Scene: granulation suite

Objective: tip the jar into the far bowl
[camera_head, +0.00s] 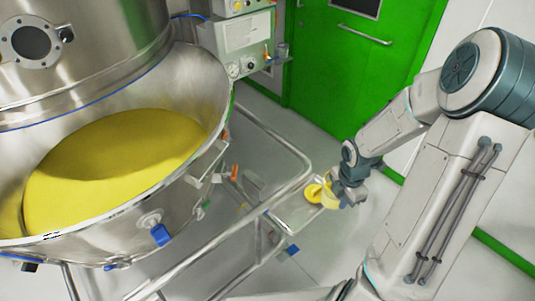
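A large steel bowl (219,92) fills the left of the head view, with a wide bed of yellow powder (110,160) inside it. It is the only bowl I can make out. A small jar (314,192) with yellow in its round mouth is right of the bowl, at the end of my arm. My gripper (336,192) is at the jar's right side, against or very close to it. The fingers are small and partly hidden, so I cannot tell whether they are shut on the jar. The jar appears over or on a small metal shelf (290,218).
A tubular steel rail (270,130) runs between the bowl and my arm. Clamps and a blue-handled fitting (161,235) stick out from the bowl's side. A control box (243,35) stands behind. A green door (350,70) is at the back, with open floor before it.

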